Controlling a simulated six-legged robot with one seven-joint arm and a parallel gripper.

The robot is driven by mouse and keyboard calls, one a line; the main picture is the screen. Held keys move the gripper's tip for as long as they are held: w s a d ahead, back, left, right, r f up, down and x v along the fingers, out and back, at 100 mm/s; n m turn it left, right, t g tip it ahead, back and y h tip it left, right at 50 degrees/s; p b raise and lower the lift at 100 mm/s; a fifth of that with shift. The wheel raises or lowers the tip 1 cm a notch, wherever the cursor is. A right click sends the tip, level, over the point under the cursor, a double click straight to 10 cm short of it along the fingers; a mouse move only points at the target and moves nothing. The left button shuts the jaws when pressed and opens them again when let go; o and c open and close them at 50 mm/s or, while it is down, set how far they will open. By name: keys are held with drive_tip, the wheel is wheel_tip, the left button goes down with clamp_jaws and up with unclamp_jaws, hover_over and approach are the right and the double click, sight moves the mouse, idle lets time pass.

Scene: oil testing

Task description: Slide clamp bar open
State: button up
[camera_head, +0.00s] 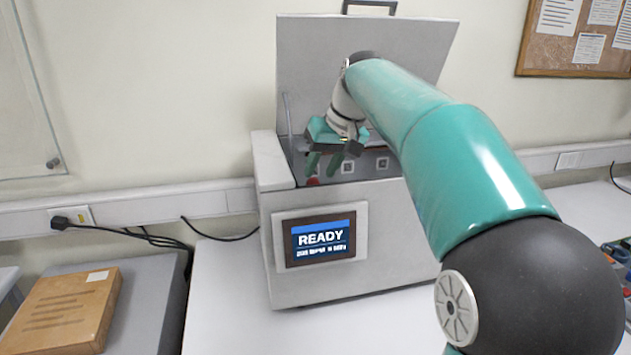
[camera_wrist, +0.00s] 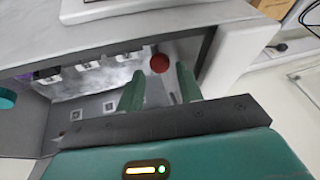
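The testing machine (camera_head: 335,258) stands on the bench with its grey lid (camera_head: 300,60) raised. My gripper (camera_head: 323,167) is inside the open top, near its left end. Its two green fingers are apart. A round red knob (camera_head: 313,181) shows low beside the fingers. In the wrist view the red knob (camera_wrist: 159,63) lies just beyond and between the fingertips (camera_wrist: 160,70); I cannot tell whether they touch it. No clamp bar can be clearly made out; whether the knob belongs to it cannot be told.
Several square-marked fittings (camera_wrist: 88,67) line the inside of the machine. Its white side wall (camera_wrist: 232,48) is close to the right finger in the wrist view. The screen (camera_head: 320,240) reads READY. A brown box (camera_head: 65,310) lies at the left.

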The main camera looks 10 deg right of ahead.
drive_tip(key=v, duration=0.7)
drive_tip(key=shift+r, duration=0.3)
drive_tip(key=shift+d, duration=0.1)
